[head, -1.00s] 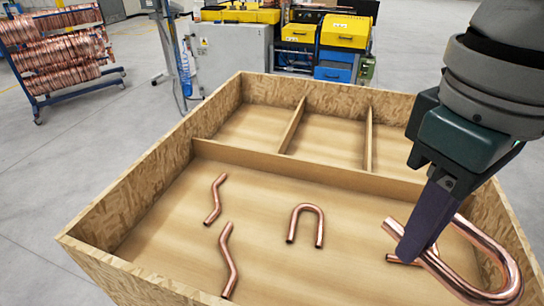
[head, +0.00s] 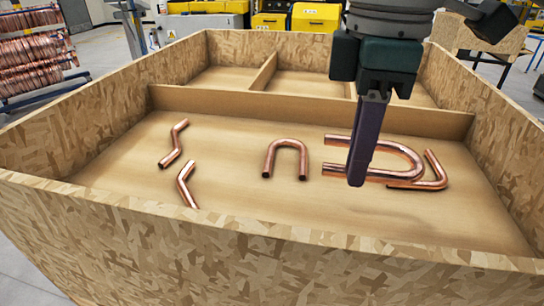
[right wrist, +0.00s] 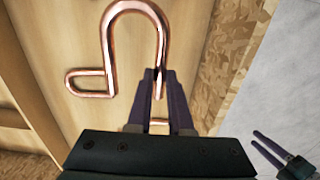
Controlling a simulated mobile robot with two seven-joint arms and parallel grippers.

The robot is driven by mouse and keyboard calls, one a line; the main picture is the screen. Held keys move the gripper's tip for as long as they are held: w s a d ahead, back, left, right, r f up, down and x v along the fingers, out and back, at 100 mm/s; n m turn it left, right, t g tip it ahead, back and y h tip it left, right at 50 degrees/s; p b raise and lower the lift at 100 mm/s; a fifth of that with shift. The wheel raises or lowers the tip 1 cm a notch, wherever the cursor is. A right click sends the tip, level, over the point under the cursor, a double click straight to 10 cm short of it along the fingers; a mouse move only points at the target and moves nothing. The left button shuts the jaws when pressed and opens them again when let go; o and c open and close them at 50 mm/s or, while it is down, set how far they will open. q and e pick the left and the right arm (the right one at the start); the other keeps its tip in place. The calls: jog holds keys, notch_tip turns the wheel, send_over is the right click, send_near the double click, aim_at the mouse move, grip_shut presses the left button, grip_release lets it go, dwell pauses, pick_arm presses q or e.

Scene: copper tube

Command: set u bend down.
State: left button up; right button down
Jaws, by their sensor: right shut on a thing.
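The copper U bend (head: 405,152) lies about level in the crate's large front compartment, its open end to the left and its curve to the right. My right gripper (head: 357,182) points down and is shut on the near leg of the U bend. In the right wrist view its fingers (right wrist: 159,88) pinch one leg of the U bend (right wrist: 128,6). I cannot tell whether the tube touches the crate floor. My left gripper (right wrist: 263,142) shows only in the right wrist view, over the grey floor outside the crate, with its fingers apart and empty.
The wooden crate (head: 250,245) has dividers at the back. Another bent tube (head: 434,170) lies at or under the U bend's curve. A smaller U tube (head: 286,146) and two kinked tubes (head: 174,143) lie to the left. Clear floor remains in front at right.

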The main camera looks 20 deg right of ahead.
notch_tip(320, 180, down, 11)
jog(key=shift+f, duration=0.2)
dwell(0.3)
jog(key=c, duration=0.8)
grip_release()
notch_tip(320, 180, up, 12)
jog(key=shift+r, duration=0.1)
